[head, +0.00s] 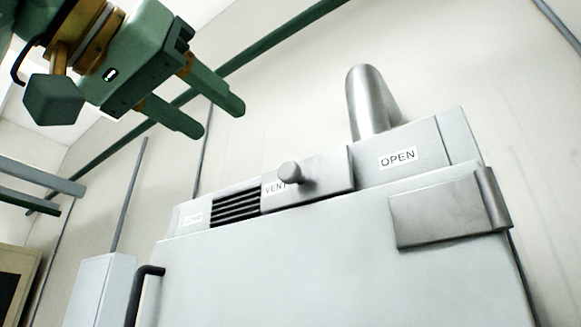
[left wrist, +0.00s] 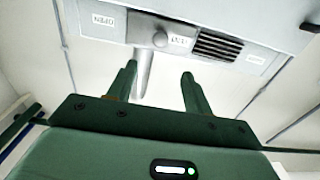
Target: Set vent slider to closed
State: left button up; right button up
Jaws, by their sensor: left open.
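The vent slider (head: 328,172) is a grey metal plate with a round knob (head: 290,173) on the front of the panel. It sits between the dark vent slots (head: 237,207) on its left, which are uncovered, and the OPEN label (head: 398,158) on its right. A smaller label (head: 193,218) at the panel's left end is too blurred to read. My left gripper (head: 219,118) is open and empty, above and left of the knob, apart from it. In the left wrist view the panel appears upside down, with the knob (left wrist: 160,39) beyond the open fingers (left wrist: 159,71). My right gripper is not in view.
A metal pipe (head: 370,103) rises behind the panel. A metal bracket (head: 450,210) sits at the cabinet's right corner, and a black handle (head: 143,290) at its front left. Green rails run along the pale wall. The space between my left gripper and the panel looks clear.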

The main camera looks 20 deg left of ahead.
pick_arm(q)
jog(key=p, duration=0.2)
send_near(285, 168)
jog(key=w, duration=0.1)
jog(key=p+x, duration=0.3)
jog(key=x, duration=0.4)
jog(key=shift+d+r, duration=0.1)
jog(key=shift+d, duration=0.15)
jog(key=shift+w+d, duration=0.15)
jog(key=shift+w, duration=0.4)
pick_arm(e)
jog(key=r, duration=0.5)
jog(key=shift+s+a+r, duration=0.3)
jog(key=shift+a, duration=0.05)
